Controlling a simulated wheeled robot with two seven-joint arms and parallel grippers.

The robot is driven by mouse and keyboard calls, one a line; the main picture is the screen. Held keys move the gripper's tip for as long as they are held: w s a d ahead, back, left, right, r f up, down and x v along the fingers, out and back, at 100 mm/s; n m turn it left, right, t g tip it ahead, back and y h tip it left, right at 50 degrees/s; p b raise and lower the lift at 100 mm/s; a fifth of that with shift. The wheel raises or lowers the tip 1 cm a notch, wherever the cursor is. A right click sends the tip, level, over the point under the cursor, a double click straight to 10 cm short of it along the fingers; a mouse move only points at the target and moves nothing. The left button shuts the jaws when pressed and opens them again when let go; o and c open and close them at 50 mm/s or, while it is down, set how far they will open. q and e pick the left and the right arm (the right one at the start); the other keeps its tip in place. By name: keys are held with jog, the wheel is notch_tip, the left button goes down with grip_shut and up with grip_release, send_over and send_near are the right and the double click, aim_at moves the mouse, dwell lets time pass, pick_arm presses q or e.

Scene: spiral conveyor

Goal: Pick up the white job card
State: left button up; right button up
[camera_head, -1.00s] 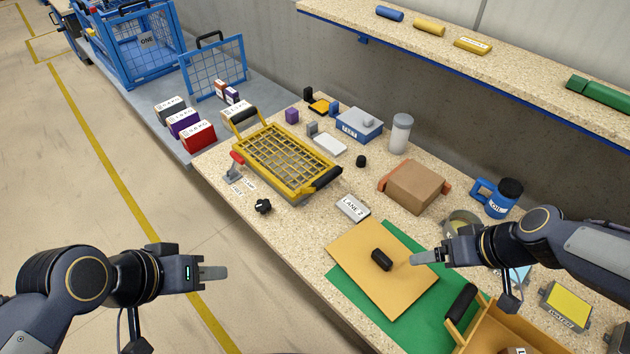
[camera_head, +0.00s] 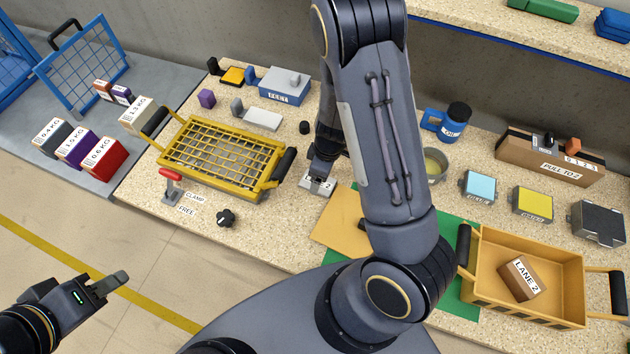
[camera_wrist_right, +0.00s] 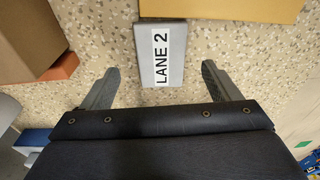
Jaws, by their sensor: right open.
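The pale job card (camera_head: 312,189), a flat grey-white piece lettered LANE 2, lies on the speckled bench, partly hidden by my right gripper in the head view. It also shows in the right wrist view (camera_wrist_right: 178,78), between the fingers and mostly beyond their tips. My right gripper (camera_wrist_right: 161,68) is open and empty, with clear gaps between each finger and the card. In the head view the right gripper (camera_head: 321,172) points down at the card. My left gripper (camera_head: 118,282) is off the bench at lower left; its finger opening cannot be made out.
A yellow mesh basket (camera_head: 165,160) stands left of the card. A tan board (camera_head: 335,222) lies to its right, on a green mat (camera_head: 455,298). A plain white slab (camera_head: 262,119) lies behind. A tan tray (camera_head: 480,296) holds a box lettered LANE 2 (camera_head: 523,279).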

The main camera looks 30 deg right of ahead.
jog(key=f, duration=0.3)
jog(key=shift+w+a+f, duration=0.25)
jog(key=shift+a+f, duration=0.05)
jog(key=shift+f, duration=0.1)
jog(key=c, duration=1.1)
jog(key=shift+o, duration=0.2)
jog(key=shift+r, duration=0.1)
